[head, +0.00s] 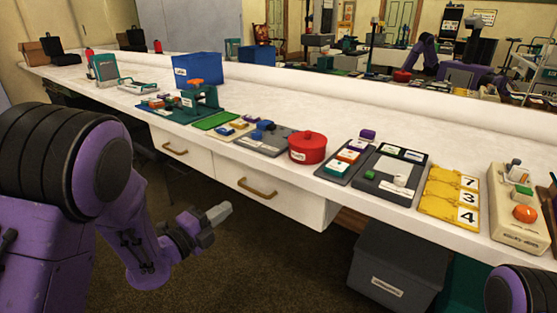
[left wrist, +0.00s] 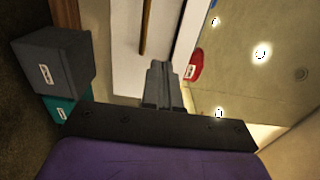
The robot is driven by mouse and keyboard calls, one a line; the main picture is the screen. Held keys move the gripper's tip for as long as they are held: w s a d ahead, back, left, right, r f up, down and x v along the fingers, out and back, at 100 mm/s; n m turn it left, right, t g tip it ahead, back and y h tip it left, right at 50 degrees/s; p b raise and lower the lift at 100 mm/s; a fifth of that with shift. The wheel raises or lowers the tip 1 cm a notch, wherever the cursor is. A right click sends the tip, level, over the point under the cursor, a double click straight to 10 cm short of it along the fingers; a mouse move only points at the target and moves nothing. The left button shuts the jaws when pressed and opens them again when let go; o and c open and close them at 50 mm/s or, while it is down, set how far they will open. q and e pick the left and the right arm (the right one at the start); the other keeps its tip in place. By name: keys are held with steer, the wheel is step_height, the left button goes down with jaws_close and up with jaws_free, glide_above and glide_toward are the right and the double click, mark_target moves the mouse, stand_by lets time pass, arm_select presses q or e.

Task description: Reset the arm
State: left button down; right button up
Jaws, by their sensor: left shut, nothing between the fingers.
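My left arm is purple and black and comes in from the left in the head view. Its gripper (head: 218,213) is in the air in front of the counter drawers, below the counter top and clear of it. The left gripper's fingers (left wrist: 158,85) are together and empty in the left wrist view. Of my right arm, only a purple and black part shows at the bottom right of the head view; its gripper is out of view.
A grey bin (head: 398,268) stands below. Open floor lies under the left gripper.

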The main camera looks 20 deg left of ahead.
arm_select(q)
steer(key=s+a+f+n+g+y, duration=0.2)
steer(key=s+f+n+g+y, duration=0.15)
steer(key=f+n, duration=0.75)
steer(key=s+a+f+n+g+y, duration=0.25)
steer(key=s+f+n+y, duration=0.4)
steer(key=n, duration=0.65)
steer(key=s+d+f+n+g, duration=0.1)
steer(key=s+f+n+g, duration=0.5)
steer(key=s+f, duration=1.15)
steer(key=s+r+p, duration=0.2)
steer(key=r+p, duration=0.8)
steer(key=s+r+m+g+p, duration=0.1)
steer(key=s+r+p, duration=0.1)
steer(key=r+p, duration=0.9)
steer(key=shift+d+r+g, duration=0.2)
steer(key=shift+r+g, duration=0.1)
